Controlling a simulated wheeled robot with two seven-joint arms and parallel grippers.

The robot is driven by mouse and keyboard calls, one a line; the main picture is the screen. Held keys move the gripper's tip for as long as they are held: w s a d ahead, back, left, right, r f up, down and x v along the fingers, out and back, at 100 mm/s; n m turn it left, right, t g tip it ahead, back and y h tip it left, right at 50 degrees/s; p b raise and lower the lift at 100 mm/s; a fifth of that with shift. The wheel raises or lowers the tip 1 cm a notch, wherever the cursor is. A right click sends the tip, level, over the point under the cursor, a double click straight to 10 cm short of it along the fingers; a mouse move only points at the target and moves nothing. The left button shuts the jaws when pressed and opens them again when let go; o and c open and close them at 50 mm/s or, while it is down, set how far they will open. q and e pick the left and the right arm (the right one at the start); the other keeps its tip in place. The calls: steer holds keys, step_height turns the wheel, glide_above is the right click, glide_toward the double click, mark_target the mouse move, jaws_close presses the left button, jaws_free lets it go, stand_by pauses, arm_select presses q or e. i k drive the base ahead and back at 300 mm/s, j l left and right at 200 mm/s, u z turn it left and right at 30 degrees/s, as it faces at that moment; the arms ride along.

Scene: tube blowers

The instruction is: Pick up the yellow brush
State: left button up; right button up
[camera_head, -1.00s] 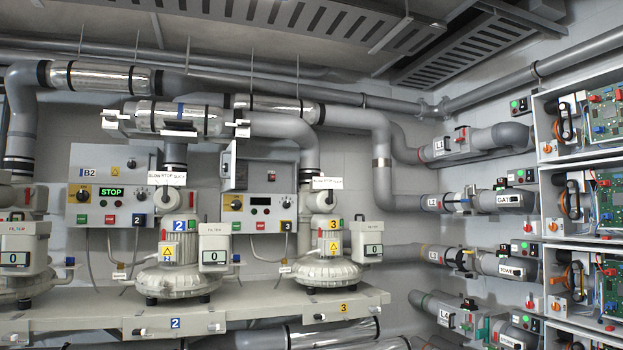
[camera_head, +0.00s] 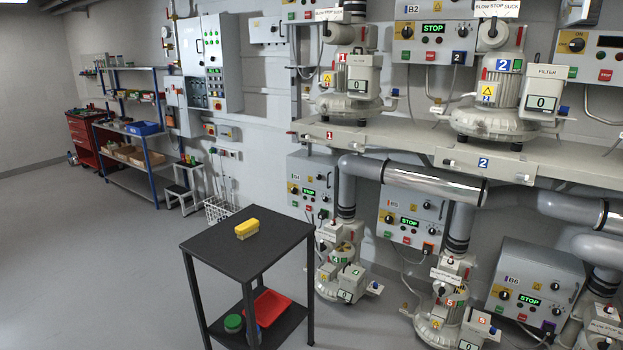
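A yellow brush (camera_head: 247,228) lies on the dark top of a small side table (camera_head: 275,241) in the head view. It is a block with a yellow upper part and a paler lower edge. Nothing touches it except the table top. Neither of my grippers shows in the head view, so their place and state are hidden.
The table's lower shelf holds a red tray (camera_head: 267,306) and a green round item (camera_head: 233,322). Blower 4 (camera_head: 343,272) stands close right of the table. Shelves (camera_head: 133,130) and a step stool (camera_head: 184,188) stand at the back left. The floor (camera_head: 80,260) left of the table is clear.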

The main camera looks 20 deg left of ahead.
mark_target(245, 230)
steer(key=i+j, duration=0.15)
steer(key=j, duration=0.2)
steer(key=i+j, duration=0.2)
steer(key=j, duration=0.2)
steer(key=i+j, duration=0.15)
steer(key=j, duration=0.2)
steer(key=i+j, duration=0.2)
steer(key=j, duration=0.2)
